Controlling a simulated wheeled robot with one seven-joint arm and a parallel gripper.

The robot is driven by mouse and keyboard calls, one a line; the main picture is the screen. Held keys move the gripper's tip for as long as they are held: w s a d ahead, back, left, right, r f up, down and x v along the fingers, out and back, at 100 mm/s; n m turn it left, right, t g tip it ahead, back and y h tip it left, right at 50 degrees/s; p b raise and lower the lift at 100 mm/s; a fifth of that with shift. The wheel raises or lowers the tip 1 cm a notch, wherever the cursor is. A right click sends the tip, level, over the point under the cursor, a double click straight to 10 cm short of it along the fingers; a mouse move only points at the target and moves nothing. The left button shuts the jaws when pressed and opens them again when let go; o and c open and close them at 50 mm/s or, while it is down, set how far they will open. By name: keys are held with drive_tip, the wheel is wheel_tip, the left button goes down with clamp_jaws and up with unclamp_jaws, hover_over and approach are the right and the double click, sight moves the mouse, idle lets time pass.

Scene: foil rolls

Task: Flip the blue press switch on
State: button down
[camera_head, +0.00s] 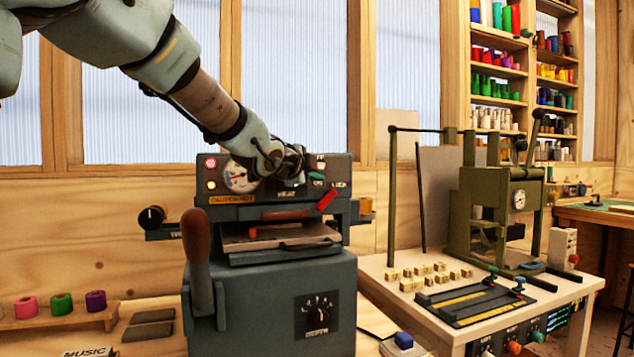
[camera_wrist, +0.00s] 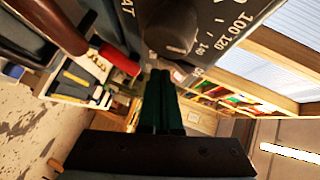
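The blue-grey press (camera_head: 275,290) stands in the middle of the head view, with a dark control panel (camera_head: 262,205) on top. My gripper (camera_head: 292,180) is at the panel front, just above the "HEAT" label and right of the round gauge (camera_head: 239,177). The gripper hides that part of the panel, so I cannot see a switch or its position there. In the wrist view, my gripper's fingers (camera_wrist: 163,78) are together, with nothing visible between them. A grey knob (camera_wrist: 170,32) and a red lever (camera_wrist: 117,59) lie close to the fingertips. Contact with the panel cannot be told.
A long brown-handled lever (camera_head: 197,240) rises at the press's left front. An olive press (camera_head: 495,210) stands on the table at right. A blue-topped box (camera_head: 403,341) is in front.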

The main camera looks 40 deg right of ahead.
drive_tip(key=v, duration=1.1)
idle(0.3)
drive_tip(key=w+a+f+n+t+y, duration=0.2)
drive_tip(key=w+a+f+n+y, duration=0.2)
drive_tip(key=w+a+f+n, duration=0.45)
drive_tip(key=w+a+f+n+y+p, duration=0.15)
drive_tip(key=a+f+n+y, duration=0.35)
drive_tip(key=a, duration=0.6)
drive_tip(key=w+a+f+n+y+p, duration=0.1)
drive_tip(key=w+a+f+n+y, duration=0.2)
drive_tip(key=a+f, duration=0.6)
drive_tip(key=s+a+f+n+g+y, duration=0.1)
drive_tip(key=s+a+f+n+g, duration=0.2)
drive_tip(key=a, duration=0.6)
drive_tip(key=s+a+f+n+g+y, duration=0.1)
drive_tip(key=s+a+f+n+g, duration=0.2)
drive_tip(key=s+a+n, duration=0.5)
drive_tip(key=shift+s+a+f+p, duration=0.3)
drive_tip(key=shift+s+a+f, duration=0.35)
drive_tip(key=shift+a+f, duration=0.4)
